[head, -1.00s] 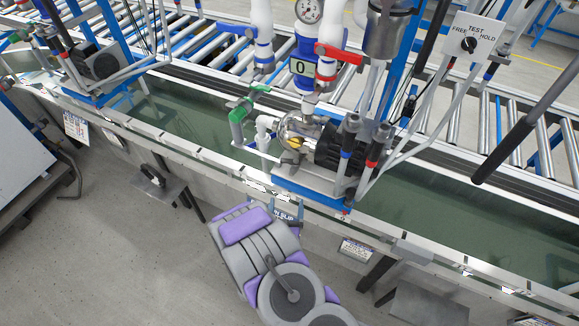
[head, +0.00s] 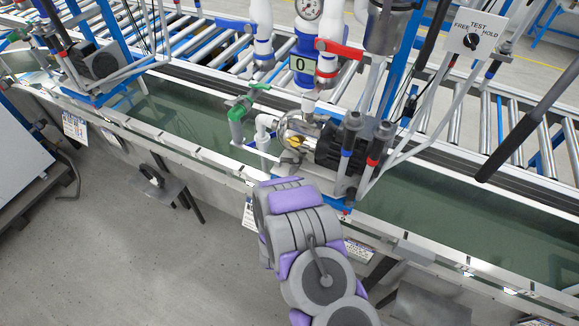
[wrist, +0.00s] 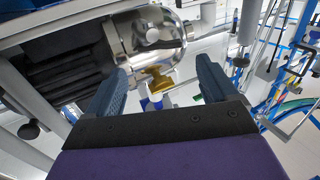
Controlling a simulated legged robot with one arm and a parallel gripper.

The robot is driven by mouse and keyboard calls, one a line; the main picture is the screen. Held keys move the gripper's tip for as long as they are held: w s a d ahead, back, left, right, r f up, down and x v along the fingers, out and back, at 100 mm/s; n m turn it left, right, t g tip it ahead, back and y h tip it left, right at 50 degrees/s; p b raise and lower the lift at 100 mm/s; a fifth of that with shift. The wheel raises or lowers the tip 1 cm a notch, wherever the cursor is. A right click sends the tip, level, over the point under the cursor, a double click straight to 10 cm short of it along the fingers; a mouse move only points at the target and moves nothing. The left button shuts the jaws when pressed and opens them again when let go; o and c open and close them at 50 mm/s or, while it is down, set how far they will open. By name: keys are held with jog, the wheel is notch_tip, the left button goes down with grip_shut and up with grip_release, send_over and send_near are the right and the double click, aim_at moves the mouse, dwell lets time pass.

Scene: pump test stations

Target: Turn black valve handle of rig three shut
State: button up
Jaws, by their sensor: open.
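I cannot make out a black valve handle for certain, and no rig number is readable. The rig in the middle of the head view has a pump with a shiny metal head (head: 296,128) and a black motor (head: 330,146). Its valve handles that I can make out are red (head: 340,49), blue (head: 233,26) and green (head: 246,97). My gripper (wrist: 161,72) is open in the wrist view, its two blue fingers apart with nothing held. The metal pump head (wrist: 150,35) and a brass fitting (wrist: 152,78) show beyond and between them. In the head view my arm hides the fingers.
A selector plate (head: 475,40) with a black knob reads FREE, TEST, HOLD. Upright pipes with red and blue bands stand right of the motor. A long dark bar (head: 525,118) slants across the right. The green conveyor bed (head: 440,215) is clear right of the rig.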

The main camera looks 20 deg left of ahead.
aim_at(288, 163)
jog(key=b+x, duration=0.1)
jog(key=x, duration=0.7)
jog(key=shift+c, duration=0.3)
jog(key=c, duration=0.7)
jog(key=shift+w+a+m+t+h+b, duration=0.1)
jog(key=shift+a+m+t+h+b, duration=0.15)
jog(key=shift+m+h+b, duration=0.5)
jog(key=shift+a+m+t+h+b, duration=0.2)
jog(key=shift+m+h, duration=0.25)
jog(key=shift+h, duration=0.7)
jog(key=shift+w+a+m+h+b, duration=0.1)
jog(key=shift+m+h+b, duration=0.2)
jog(key=shift+m+h, duration=0.4)
jog(key=shift+w+a+m+h+b, duration=0.15)
jog(key=shift+m+h+b, duration=0.2)
jog(key=shift+h, duration=0.65)
jog(key=shift+d, duration=0.15)
jog(key=o, duration=0.8)
jog(key=shift+c, duration=0.2)
